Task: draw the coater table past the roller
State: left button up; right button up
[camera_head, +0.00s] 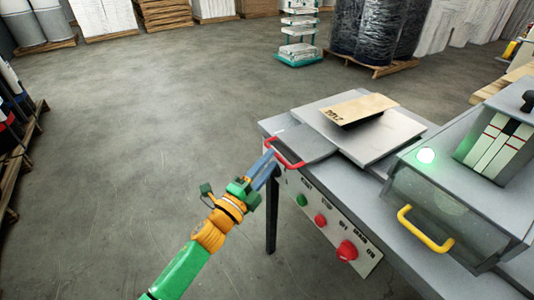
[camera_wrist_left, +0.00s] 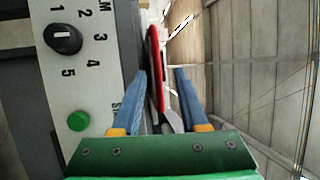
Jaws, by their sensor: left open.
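The coater table is a flat grey plate (camera_head: 395,140) on top of the machine, with a tan lettered piece (camera_head: 362,106) lying on it. A red handle (camera_head: 290,164) sticks out at its left end. My left gripper (camera_head: 266,160) is at this handle with its blue fingers open. In the left wrist view the red handle (camera_wrist_left: 156,70) stands between the two fingers (camera_wrist_left: 160,92), with a gap to the right finger; contact with the left one is unclear. The roller cannot be made out; a grey housing (camera_head: 470,185) stands right of the table. My right gripper is out of view.
The machine's front panel (camera_head: 325,225) carries a green button (camera_head: 302,200) and red buttons (camera_head: 346,250) just below the handle. A yellow handle (camera_head: 425,230) is on the housing's clear cover. Open concrete floor (camera_head: 150,120) lies to the left.

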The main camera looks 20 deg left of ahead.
aim_at(276, 155)
pick_arm(q)
jog(key=x, duration=0.4)
jog(key=shift+f, duration=0.2)
grip_shut()
dwell(1.2)
